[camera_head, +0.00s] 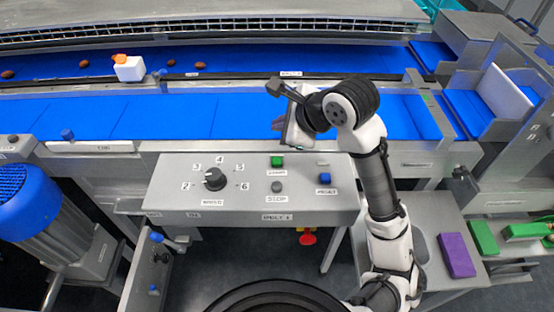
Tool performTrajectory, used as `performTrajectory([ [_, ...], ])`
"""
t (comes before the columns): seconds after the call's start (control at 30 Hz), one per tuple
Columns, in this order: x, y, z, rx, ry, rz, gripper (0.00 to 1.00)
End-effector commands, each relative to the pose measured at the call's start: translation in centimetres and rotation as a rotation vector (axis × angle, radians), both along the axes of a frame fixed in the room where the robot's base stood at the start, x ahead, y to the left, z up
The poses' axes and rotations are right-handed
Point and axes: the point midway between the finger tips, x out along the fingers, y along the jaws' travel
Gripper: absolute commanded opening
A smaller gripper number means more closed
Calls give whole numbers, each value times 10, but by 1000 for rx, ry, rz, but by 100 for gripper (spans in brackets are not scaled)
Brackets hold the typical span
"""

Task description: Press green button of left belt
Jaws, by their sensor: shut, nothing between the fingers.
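A green button (277,160) sits near the back edge of a grey control panel (250,204), with a small label below it. It is the only green button I can make out, and I cannot tell from the view which belt the panel serves. My gripper (278,126) is shut and empty. In the picture it is just above the green button, over the near edge of the blue belt (180,118). A clear gap shows between the fingertips and the button. The gripper's height above the panel is hard to judge.
Below the green button is a grey stop button (277,187); a blue button (325,180) is to the right and a numbered black dial (214,179) to the left. A far belt (240,60) carries brown dates and a white box (129,68). Purple block (457,255) lies right.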

Motion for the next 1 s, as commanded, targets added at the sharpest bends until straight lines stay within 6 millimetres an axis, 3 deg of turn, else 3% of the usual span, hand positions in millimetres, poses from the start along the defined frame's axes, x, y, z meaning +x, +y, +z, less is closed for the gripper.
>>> performTrajectory([
  [0.7,0,0,-80,3,1,0,0],
  [1.0,0,0,-84,0,-1,-1,0],
])
